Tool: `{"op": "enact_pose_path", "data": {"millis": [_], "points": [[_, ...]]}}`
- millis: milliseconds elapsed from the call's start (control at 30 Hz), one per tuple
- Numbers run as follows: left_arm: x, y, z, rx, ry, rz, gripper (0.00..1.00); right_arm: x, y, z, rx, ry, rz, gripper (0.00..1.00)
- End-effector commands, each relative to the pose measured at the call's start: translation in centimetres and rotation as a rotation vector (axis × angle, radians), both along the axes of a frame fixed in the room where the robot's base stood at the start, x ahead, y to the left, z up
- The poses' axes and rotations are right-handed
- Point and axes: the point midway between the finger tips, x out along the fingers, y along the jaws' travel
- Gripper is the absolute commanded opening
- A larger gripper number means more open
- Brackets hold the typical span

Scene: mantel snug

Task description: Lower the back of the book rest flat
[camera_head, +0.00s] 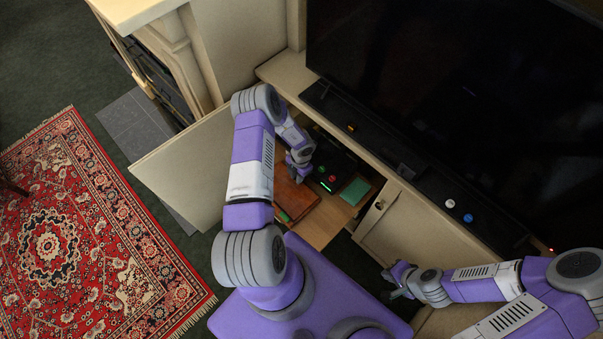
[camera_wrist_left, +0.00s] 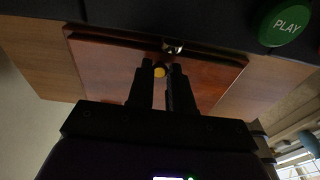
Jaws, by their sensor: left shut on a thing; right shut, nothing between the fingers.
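The book rest (camera_head: 294,200) is a red-brown wooden board in the open cabinet under the television. In the left wrist view its reddish panel (camera_wrist_left: 110,65) fills the middle, with a double edge along the top and a small brass piece (camera_wrist_left: 173,47) there. My left gripper (camera_head: 301,172) is over the far part of the rest. In the left wrist view its fingers (camera_wrist_left: 162,72) are shut around a small yellow knob (camera_wrist_left: 160,72) in front of the panel. The back's exact angle is hard to tell. My right gripper (camera_head: 390,284) is shut and empty, low in front of the cabinet.
A black device (camera_head: 335,165) with coloured buttons stands just behind the rest; its green PLAY button (camera_wrist_left: 287,25) is close in the wrist view. A green box (camera_head: 355,191) lies right of it. An open cabinet door (camera_head: 185,165) is left of my left arm. The television (camera_head: 460,90) stands above.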

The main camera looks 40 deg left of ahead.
Motion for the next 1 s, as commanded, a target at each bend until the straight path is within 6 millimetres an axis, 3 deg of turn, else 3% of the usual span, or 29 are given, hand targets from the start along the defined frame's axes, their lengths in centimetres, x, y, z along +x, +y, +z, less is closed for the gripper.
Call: {"op": "enact_pose_path", "data": {"millis": [467, 500, 633, 1000], "points": [[-0.29, -0.01, -0.32, -0.003, 0.017, 0.004, 0.0, 0.0, 0.0, 0.02, 0.0, 0.0, 0.0, 0.0], [-0.32, -0.02, -0.32, -0.003, 0.017, 0.004, 0.25, 0.0, 0.0, 0.02, 0.0, 0.0, 0.0, 0.0], [-0.29, 0.02, -0.29, -0.002, 0.017, 0.003, 0.45, 0.01, 0.01, 0.03, 0.0, 0.0, 0.0, 0.0], [-0.11, 0.13, 0.39, 0.0, 0.015, 0.004, 0.46, 0.01, 0.01, 0.15, 0.0, 0.0, 0.0, 0.0]]}}
